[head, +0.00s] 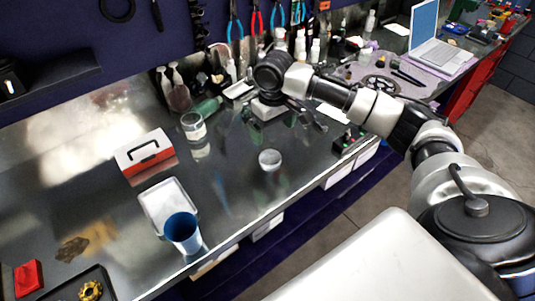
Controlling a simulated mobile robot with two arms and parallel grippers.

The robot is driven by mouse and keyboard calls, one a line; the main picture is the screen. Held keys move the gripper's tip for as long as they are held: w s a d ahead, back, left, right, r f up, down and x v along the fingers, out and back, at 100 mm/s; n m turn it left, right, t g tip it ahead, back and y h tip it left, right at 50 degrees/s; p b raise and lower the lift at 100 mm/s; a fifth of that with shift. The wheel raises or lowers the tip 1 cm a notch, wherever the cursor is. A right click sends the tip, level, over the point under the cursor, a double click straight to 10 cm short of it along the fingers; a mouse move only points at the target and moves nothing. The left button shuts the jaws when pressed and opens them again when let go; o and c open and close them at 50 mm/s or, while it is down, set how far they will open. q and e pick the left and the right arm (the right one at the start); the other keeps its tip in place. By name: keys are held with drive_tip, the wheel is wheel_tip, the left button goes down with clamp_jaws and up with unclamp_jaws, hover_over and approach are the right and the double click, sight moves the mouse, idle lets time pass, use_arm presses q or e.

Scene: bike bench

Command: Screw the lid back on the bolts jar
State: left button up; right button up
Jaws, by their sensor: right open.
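A clear jar (193,127) with a pale band stands upright on the metal bench, left of centre. I cannot make out its contents or whether its top is covered. A small round grey-white piece (270,158), possibly the lid, rests on the bench to the right of and nearer than the jar. My right gripper (281,121) is open above the bench, beyond the round piece and to the right of the jar. It appears empty and apart from both. My left gripper is out of view.
A red and white toolbox (146,156), a white tray (168,204) and a blue cup (183,232) stand on the left. The bench between the cup and round piece is clear.

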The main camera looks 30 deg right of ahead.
hover_over(272, 158)
wheel_tip(272, 158, down, 5)
drive_tip(key=shift+s+f+p, duration=0.1)
drive_tip(key=shift+p, duration=0.25)
drive_tip(key=shift+f, duration=0.25)
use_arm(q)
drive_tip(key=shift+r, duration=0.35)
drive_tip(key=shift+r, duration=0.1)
use_arm(e)
drive_tip(key=shift+f, duration=0.1)
wheel_tip(272, 158, down, 4)
drive_tip(key=shift+a+f+p, duration=0.1)
drive_tip(key=shift+f+p, duration=0.1)
drive_tip(key=shift+p, duration=0.6)
drive_tip(key=shift+f, duration=0.3)
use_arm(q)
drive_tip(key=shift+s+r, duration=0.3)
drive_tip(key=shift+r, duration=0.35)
